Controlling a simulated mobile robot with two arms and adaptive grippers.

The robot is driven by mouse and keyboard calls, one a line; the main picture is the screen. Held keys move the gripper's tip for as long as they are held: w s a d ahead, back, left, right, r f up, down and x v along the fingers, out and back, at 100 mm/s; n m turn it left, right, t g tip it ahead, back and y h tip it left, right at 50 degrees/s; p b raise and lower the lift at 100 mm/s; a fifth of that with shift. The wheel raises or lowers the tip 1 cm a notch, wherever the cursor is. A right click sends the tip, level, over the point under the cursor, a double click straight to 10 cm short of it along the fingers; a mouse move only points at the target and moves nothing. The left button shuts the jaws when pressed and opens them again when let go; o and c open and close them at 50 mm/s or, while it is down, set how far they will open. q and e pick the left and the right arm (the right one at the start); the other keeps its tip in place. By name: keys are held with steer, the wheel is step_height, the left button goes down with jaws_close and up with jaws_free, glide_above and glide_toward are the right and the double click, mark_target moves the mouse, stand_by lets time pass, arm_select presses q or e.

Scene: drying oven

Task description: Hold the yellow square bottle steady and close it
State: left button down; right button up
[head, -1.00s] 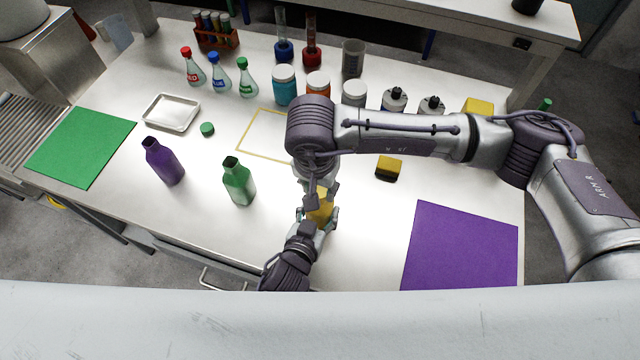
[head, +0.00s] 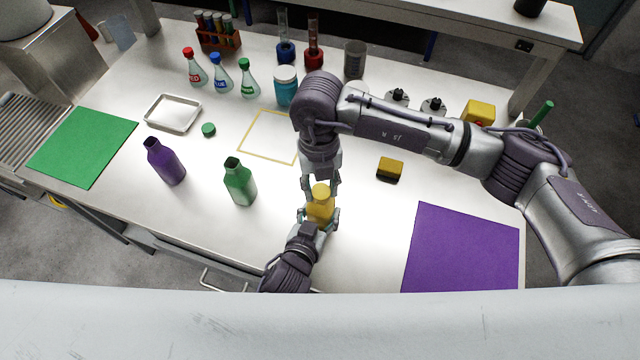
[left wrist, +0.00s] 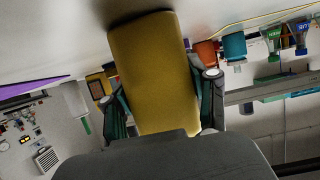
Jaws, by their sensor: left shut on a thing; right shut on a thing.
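The yellow square bottle (head: 319,212) stands near the table's front edge. My left gripper (head: 320,223) is shut around its body; in the left wrist view the bottle (left wrist: 155,75) fills the space between the two fingers. A yellow cap (head: 321,190) shows at the top of the bottle, in line with its mouth. My right gripper (head: 321,184) points down from above with its fingers at the cap's sides, shut on it. I cannot tell whether the cap is fully seated on the neck.
An open green bottle (head: 239,182) and an open purple bottle (head: 165,162) stand to the left. A green cap (head: 208,129) lies near a metal tray (head: 172,113).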

steer(key=m, duration=0.7)
steer(key=shift+d+m+y, duration=0.1)
steer(key=shift+m+y, duration=0.2)
steer(key=shift+y, duration=0.1)
steer(key=m, duration=0.7)
steer(key=shift+t+y, duration=0.3)
steer(key=shift+t, duration=0.1)
steer(key=o, duration=0.8)
steer(key=shift+c, duration=0.2)
step_height(320, 180, up, 12)
steer(key=d, duration=0.1)
steer(key=shift+w+d, duration=0.15)
steer(key=shift+w, duration=0.15)
steer(key=shift+f, duration=0.1)
arm_select(q)
steer(key=shift+c, duration=1.2)
jaws_free()
steer(key=shift+s, duration=0.1)
